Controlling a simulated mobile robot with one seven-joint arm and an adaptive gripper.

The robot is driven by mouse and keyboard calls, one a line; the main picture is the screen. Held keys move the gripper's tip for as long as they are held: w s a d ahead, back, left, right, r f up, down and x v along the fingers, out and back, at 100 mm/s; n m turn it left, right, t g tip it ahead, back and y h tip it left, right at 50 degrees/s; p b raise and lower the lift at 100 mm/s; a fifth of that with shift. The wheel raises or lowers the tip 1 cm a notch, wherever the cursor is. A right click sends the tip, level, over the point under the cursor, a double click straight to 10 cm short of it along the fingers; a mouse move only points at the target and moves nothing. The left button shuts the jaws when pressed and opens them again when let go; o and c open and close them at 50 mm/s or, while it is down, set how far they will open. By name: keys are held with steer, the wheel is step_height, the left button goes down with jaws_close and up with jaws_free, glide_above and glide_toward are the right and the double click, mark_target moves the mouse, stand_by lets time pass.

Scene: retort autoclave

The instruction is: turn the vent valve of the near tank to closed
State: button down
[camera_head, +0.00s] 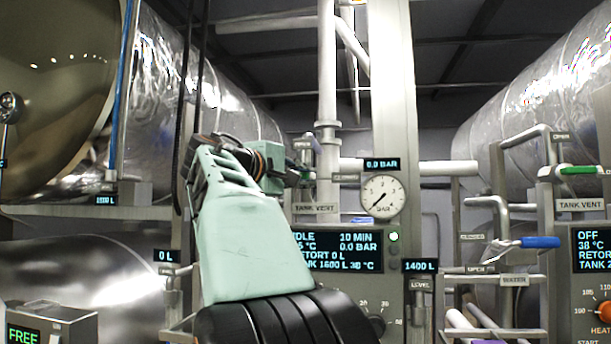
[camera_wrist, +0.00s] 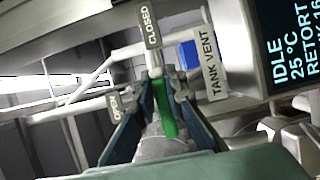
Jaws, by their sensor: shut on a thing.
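The vent valve shows in the wrist view as a green lever handle (camera_wrist: 165,108) between my gripper's fingers (camera_wrist: 160,92). My gripper is shut on this handle. A CLOSED plate (camera_wrist: 150,25) stands above the handle in that view, an OPEN plate (camera_wrist: 115,102) to its left, and a TANK VENT plate (camera_wrist: 211,65) to its right. The handle lies roughly in line with the CLOSED plate, but I cannot tell its exact setting. In the head view my gripper (camera_head: 296,176) is mostly behind my arm, near the TANK VENT plate (camera_head: 315,208), and the handle is hidden.
A pressure gauge (camera_head: 382,196) and a lit control screen (camera_head: 335,252) are close to the right of my arm. A vertical white pipe (camera_head: 327,70) stands behind the gripper. Other valves with a green handle (camera_head: 579,170) and a blue handle (camera_head: 540,242) are farther right.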

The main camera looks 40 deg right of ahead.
stand_by(0.3)
steer(key=c, duration=2)
jaws_free()
steer(key=shift+o, duration=0.2)
steer(key=shift+a, duration=0.1)
steer(key=v, duration=1.1)
steer(key=shift+s+a, duration=0.2)
steer(key=shift+a, duration=0.15)
